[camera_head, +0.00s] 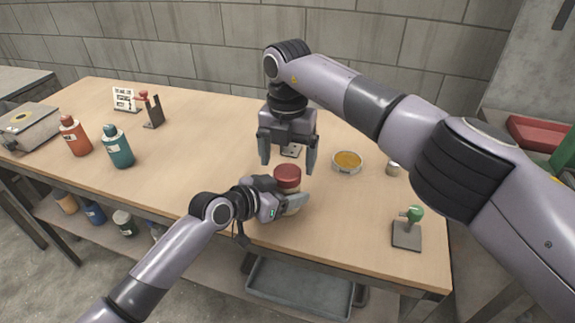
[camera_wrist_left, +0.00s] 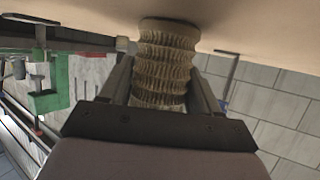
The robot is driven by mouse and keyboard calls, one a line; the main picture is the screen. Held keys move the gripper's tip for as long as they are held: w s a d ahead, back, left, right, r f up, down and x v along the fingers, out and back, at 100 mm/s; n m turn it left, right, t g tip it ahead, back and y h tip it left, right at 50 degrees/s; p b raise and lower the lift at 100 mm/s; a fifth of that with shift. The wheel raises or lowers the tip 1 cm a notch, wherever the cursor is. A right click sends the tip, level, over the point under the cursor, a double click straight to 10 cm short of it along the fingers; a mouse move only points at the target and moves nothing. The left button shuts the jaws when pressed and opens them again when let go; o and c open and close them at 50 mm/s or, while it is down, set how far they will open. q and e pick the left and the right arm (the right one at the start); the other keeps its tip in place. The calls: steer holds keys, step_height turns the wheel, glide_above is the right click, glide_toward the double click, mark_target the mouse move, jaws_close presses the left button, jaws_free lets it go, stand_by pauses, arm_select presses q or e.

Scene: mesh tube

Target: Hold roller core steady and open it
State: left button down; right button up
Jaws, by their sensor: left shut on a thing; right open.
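The roller core (camera_head: 287,186) stands upright near the table's front edge, with a dark red cap (camera_head: 287,173) on top. My left gripper (camera_head: 284,203) is shut around its pale body from the front left. In the left wrist view, the core (camera_wrist_left: 165,62) shows a beige, ribbed surface between the two fingers of my left gripper (camera_wrist_left: 163,88). The red cap is not visible there. My right gripper (camera_head: 288,164) points down from above, open, with its fingers on either side of the cap and apart from it. The lower part of the core is mostly hidden by my left gripper.
A round dish with amber contents (camera_head: 347,161) and a small metal cup (camera_head: 393,168) stand to the right. A green-topped stand (camera_head: 408,231) is at the front right. Orange (camera_head: 75,137) and teal (camera_head: 118,147) bottles stand left. The table (camera_head: 190,155) is clear between.

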step_height(320, 180, up, 5)
steer(key=shift+f, duration=0.15)
steer(key=shift+c, duration=0.4)
steer(key=shift+f, duration=3.85)
steer(key=c, duration=1.1)
steer(key=o, duration=1.2)
steer(key=shift+r, duration=0.1)
steer(key=shift+r, duration=2.25)
arm_select(q)
steer(key=shift+c, duration=0.8)
jaws_free()
